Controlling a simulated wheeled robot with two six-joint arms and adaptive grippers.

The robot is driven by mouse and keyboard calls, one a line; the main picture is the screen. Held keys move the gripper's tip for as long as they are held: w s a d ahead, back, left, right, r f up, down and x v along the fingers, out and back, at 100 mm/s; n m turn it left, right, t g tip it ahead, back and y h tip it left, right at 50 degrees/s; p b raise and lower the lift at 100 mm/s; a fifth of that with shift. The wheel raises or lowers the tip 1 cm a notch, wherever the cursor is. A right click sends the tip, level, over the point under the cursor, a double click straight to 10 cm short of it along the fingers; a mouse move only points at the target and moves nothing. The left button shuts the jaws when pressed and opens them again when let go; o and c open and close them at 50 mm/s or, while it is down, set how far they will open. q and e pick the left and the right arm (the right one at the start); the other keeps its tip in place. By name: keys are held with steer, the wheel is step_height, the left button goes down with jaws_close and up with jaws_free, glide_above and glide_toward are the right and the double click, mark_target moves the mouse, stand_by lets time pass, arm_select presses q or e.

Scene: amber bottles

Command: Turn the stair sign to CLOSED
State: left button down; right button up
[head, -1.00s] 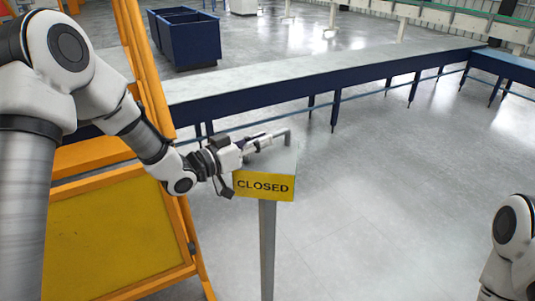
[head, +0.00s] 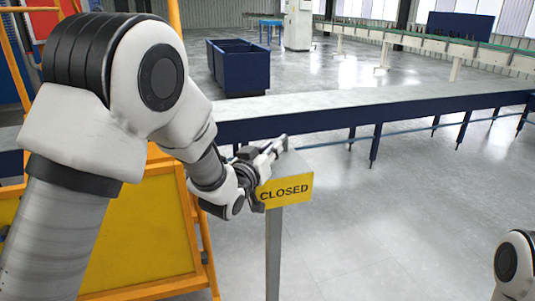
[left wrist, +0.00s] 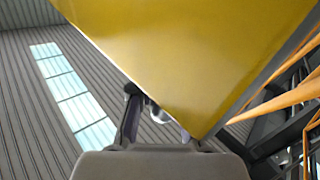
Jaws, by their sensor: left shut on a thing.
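The stair sign (head: 286,191) is a yellow plate reading CLOSED in dark letters, facing me on top of a grey post (head: 273,255). My left gripper (head: 275,146) is at the sign's top edge, reaching in from the left, and is shut on the sign there; its fingers hide the exact grip point. In the left wrist view a large yellow panel (left wrist: 200,50) fills the top, close in front of the partly hidden left fingers (left wrist: 155,112). My right gripper is out of view; only part of my right arm shows at the lower right.
An orange frame with a yellow panel (head: 145,235) stands left of the post, behind my left arm. A long low blue-sided platform (head: 340,117) runs behind the sign. A dark blue bin (head: 245,73) stands beyond it. The floor right of the post is clear.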

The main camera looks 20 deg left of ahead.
arm_select(q)
steer(key=shift+w+r, duration=0.1)
steer(key=shift+r, duration=0.3)
steer(key=c, duration=1.1)
jaws_free()
steer(key=shift+c, duration=0.2)
steer(key=shift+w+d+f, duration=0.1)
steer(key=shift+w+f, duration=0.15)
steer(key=shift+f, duration=0.1)
steer(key=s+a, duration=0.1)
steer(key=s, duration=1)
steer(key=shift+s+a, duration=0.35)
steer(key=shift+s, duration=0.05)
